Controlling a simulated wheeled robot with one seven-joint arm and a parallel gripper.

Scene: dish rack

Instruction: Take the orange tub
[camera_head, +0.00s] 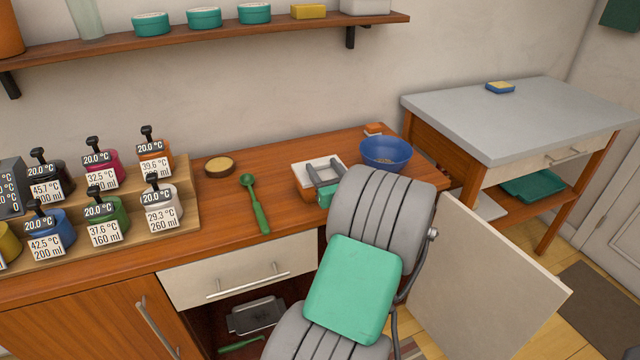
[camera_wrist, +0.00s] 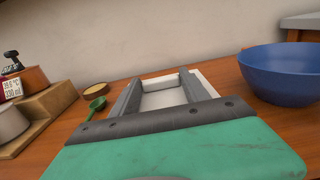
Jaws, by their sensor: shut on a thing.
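A blue bowl (camera_head: 386,153) stands close to the right of the tub. A green spoon (camera_head: 255,204) and a round brown-rimmed dish (camera_head: 219,166) lie left. Several labelled pots stand on a wooden stepped stand (camera_head: 188,208). An open cabinet door (camera_head: 480,285) juts out at the right.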

